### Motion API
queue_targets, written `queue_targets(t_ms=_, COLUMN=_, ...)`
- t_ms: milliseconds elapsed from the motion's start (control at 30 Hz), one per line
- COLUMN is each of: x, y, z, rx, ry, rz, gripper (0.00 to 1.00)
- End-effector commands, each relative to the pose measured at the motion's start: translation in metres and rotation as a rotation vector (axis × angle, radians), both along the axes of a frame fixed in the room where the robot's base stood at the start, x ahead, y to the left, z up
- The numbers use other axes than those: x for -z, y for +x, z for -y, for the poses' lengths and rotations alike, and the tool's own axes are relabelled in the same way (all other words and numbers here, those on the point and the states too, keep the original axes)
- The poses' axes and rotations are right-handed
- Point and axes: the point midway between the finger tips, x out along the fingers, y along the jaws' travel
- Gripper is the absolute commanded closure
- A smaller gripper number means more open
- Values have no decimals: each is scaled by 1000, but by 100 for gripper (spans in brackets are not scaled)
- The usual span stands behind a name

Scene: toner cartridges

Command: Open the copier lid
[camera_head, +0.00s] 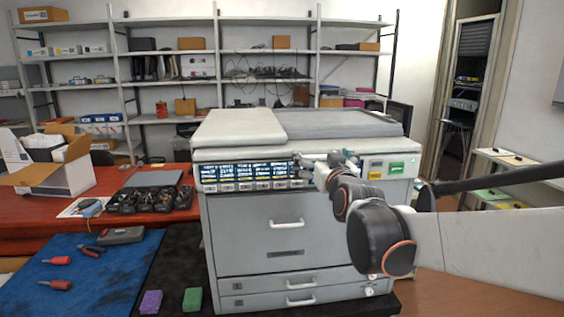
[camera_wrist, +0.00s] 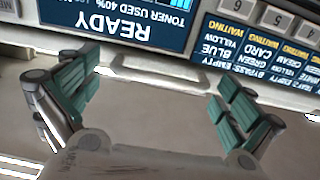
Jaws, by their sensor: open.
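The grey copier (camera_head: 290,230) stands in the middle of the head view. Its lid (camera_head: 335,123) looks down on top, with a paler cover (camera_head: 238,128) at the left. A row of dark blue display panels (camera_head: 258,171) runs along the front below the top. My gripper (camera_head: 318,165) is at the copier's front upper edge, right of the panels. In the wrist view my gripper (camera_wrist: 158,98) is open, with green-padded fingers apart and nothing between them. A display reading READY (camera_wrist: 130,20) and a pale ledge or handle (camera_wrist: 155,70) lie just beyond the fingers; contact is unclear.
A red table (camera_head: 60,228) with a white box (camera_head: 55,165) and black cartridges (camera_head: 150,200) is at the left. A blue mat (camera_head: 75,280) holds tools. Purple (camera_head: 151,302) and green (camera_head: 193,300) blocks lie before the copier. Shelves (camera_head: 215,52) line the back wall.

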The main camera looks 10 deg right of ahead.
Motion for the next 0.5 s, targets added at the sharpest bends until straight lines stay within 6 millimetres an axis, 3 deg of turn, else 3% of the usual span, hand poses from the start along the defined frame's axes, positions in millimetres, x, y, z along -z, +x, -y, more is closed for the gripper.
queue_targets(t_ms=433, x=0, y=11, z=0, rx=0, ry=0, rz=0, gripper=0)
queue_targets(t_ms=500, x=0, y=11, z=0, rx=0, ry=0, rz=0, gripper=14)
